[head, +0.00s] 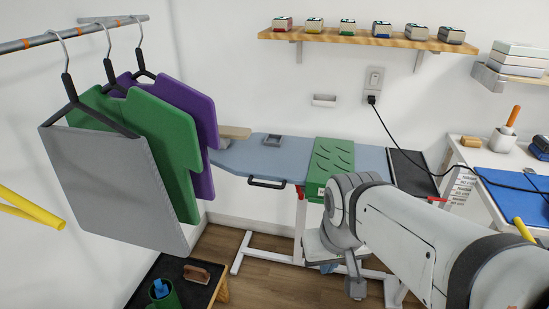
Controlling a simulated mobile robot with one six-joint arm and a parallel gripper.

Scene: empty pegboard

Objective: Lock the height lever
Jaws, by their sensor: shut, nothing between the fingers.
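The ironing board (238,157) is blue-grey and stands along the back wall on white legs. A small red part (300,192) sits at its front edge, above a leg, beside the green folded piece. Another red part (437,199) shows at the right, below the black panel. I cannot tell which of them, if either, is the height lever, or its lock state. A black bar handle (267,182) is on the front edge. My arm crosses the lower right and hides part of the board's underside and frame. My gripper's fingers cannot be made out.
A rail at left carries hangers with a grey panel (115,185), green (175,150) and purple pieces. A low black table (165,272) stands in front. A black cord (400,150) hangs from the wall socket to the right-hand worktable with a blue mat (500,185).

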